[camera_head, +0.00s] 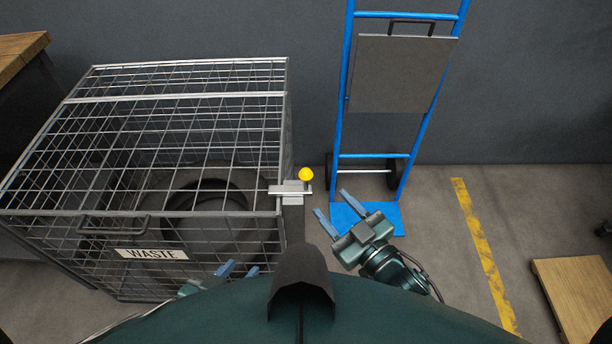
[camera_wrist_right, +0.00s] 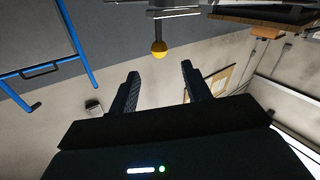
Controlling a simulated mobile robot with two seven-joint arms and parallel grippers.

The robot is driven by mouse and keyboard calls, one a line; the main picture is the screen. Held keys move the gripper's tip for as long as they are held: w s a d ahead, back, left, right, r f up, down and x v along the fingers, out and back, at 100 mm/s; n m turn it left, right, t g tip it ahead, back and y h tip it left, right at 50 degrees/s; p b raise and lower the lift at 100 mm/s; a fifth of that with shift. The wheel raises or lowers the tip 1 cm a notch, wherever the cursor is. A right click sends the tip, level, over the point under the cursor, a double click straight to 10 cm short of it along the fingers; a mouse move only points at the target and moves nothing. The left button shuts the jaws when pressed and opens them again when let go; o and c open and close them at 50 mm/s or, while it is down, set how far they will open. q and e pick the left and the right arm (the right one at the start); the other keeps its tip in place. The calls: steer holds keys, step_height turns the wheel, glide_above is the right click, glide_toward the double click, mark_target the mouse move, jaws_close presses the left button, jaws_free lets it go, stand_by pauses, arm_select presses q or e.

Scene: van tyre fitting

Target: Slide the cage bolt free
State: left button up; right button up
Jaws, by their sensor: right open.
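The cage bolt (camera_head: 290,190) is a pale metal bar at the near right corner of the wire waste cage (camera_head: 178,97). Its yellow knob (camera_head: 306,174) stands at the bar's right end. In the right wrist view the knob (camera_wrist_right: 159,48) hangs from the bolt hardware, just beyond the gap between my fingers. My right gripper (camera_head: 333,204) is open and empty, to the right of the knob and apart from it. My left gripper (camera_head: 239,270) is low by the cage front, its fingers apart with nothing seen between them; my body hides part of it.
A dark tyre (camera_head: 205,210) lies inside the cage, behind the WASTE sign (camera_head: 151,254). A blue hand truck (camera_head: 340,125) stands against the wall behind my right gripper. A wooden board (camera_head: 575,295) lies at the right, past a yellow floor stripe (camera_head: 485,255). Floor between is clear.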

mark_target(311, 179)
steer(key=x, duration=1)
steer(key=shift+w+a, duration=0.2)
steer(key=shift+w, duration=0.05)
jaws_close()
steer(key=shift+d, duration=0.15)
